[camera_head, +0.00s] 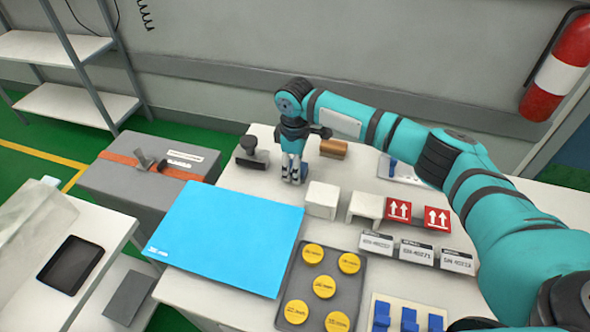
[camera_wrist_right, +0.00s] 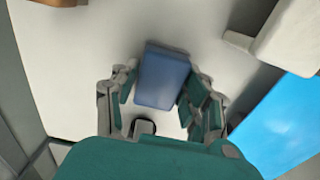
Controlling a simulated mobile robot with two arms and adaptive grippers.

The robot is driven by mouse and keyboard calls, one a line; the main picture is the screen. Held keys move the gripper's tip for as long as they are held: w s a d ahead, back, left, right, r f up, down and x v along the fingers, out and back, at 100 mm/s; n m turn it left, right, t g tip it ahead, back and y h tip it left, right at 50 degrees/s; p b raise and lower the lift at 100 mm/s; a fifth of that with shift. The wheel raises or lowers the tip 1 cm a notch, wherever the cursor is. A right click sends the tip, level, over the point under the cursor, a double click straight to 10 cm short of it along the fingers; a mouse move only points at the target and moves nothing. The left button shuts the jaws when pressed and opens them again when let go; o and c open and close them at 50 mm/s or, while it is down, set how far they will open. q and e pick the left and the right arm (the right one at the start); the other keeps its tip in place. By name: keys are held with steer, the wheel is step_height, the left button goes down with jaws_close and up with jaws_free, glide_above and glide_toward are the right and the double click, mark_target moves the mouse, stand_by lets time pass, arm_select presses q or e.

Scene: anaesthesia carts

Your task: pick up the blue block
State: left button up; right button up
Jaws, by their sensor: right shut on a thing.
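The blue block (camera_wrist_right: 163,78) sits between the two fingers of my right gripper (camera_wrist_right: 160,88) in the right wrist view. The gripper is shut on it. In the head view my right gripper (camera_head: 293,178) points down at the white table, left of the white blocks. There only a small blue edge of the block (camera_head: 304,172) shows beside the fingers, which hide the rest. I cannot tell whether the block still touches the table. My left gripper is not in view.
A black stamp (camera_head: 250,155) stands left of the gripper and a brown block (camera_head: 333,148) lies behind right. White blocks (camera_head: 321,199) stand close on the right. A light blue sheet (camera_head: 230,240) covers the front left. A grey tray (camera_head: 344,292) holds several yellow discs.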

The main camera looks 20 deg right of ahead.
steer(key=shift+r, duration=0.1)
step_height(320, 180, up, 10)
steer(key=shift+f, duration=0.1)
stand_by(0.3)
